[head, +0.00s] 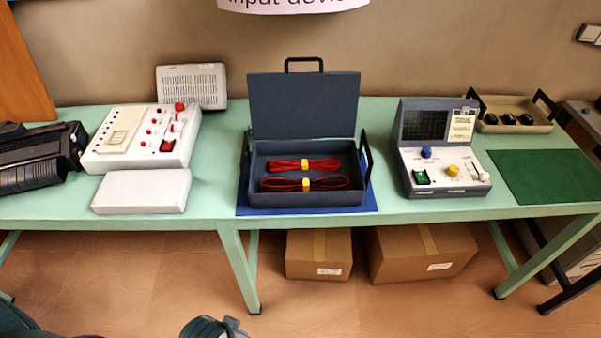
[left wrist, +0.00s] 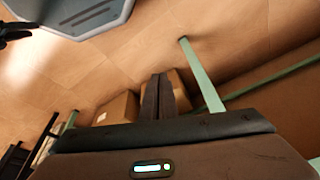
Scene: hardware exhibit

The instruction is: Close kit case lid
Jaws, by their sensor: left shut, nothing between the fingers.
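The kit case (head: 306,198) is a dark grey box on a blue mat (head: 370,205) in the middle of the table. Its lid (head: 304,105) stands open and upright at the back, with a black handle on its top edge. Two red cable bundles (head: 333,183) with yellow bands lie inside the case. In the left wrist view, my left gripper (left wrist: 158,80) is shut and empty, with the floor, a green table leg and cardboard boxes beyond it. The case does not show in that view. My right gripper is not in view.
On the green table (head: 220,150), a white device with red knobs (head: 145,138) and a white box (head: 142,191) stand left of the case. A grey device with a screen (head: 440,150) stands right. Cardboard boxes (head: 318,254) lie under the table.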

